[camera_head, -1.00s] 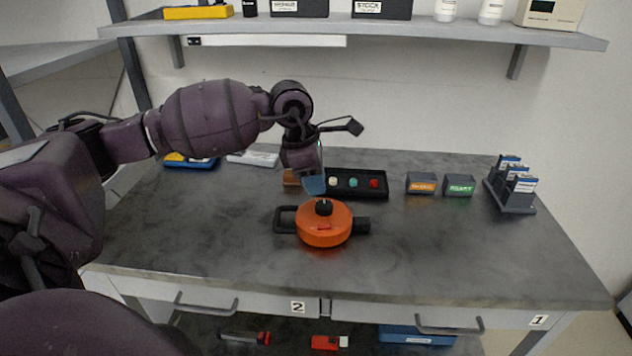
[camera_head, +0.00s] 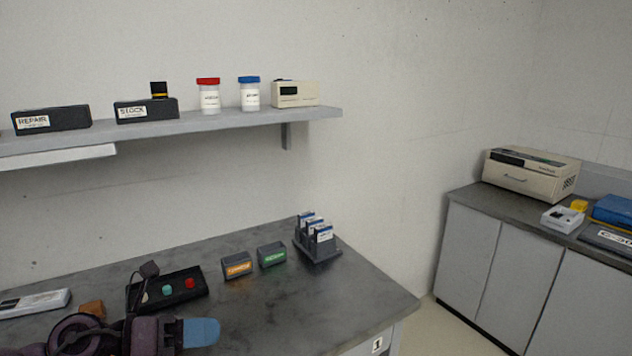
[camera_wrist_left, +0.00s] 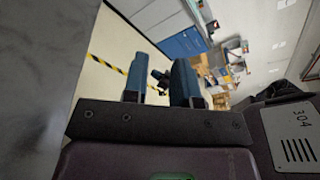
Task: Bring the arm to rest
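My left gripper (camera_head: 200,332) shows at the bottom of the head view, over the front part of the grey worktop (camera_head: 290,313). It points to the right, with blue fingertips. In the left wrist view its two blue fingers (camera_wrist_left: 159,82) stand apart, with only the distant room and floor seen through the gap. It looks empty. My right gripper is in neither view.
Behind my left arm lies a black button box (camera_head: 188,284). An orange-labelled bin (camera_head: 237,265), a green-labelled bin (camera_head: 272,255) and a rack (camera_head: 318,246) stand farther right. A shelf (camera_head: 230,119) hangs above. A side counter (camera_head: 470,200) stands right.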

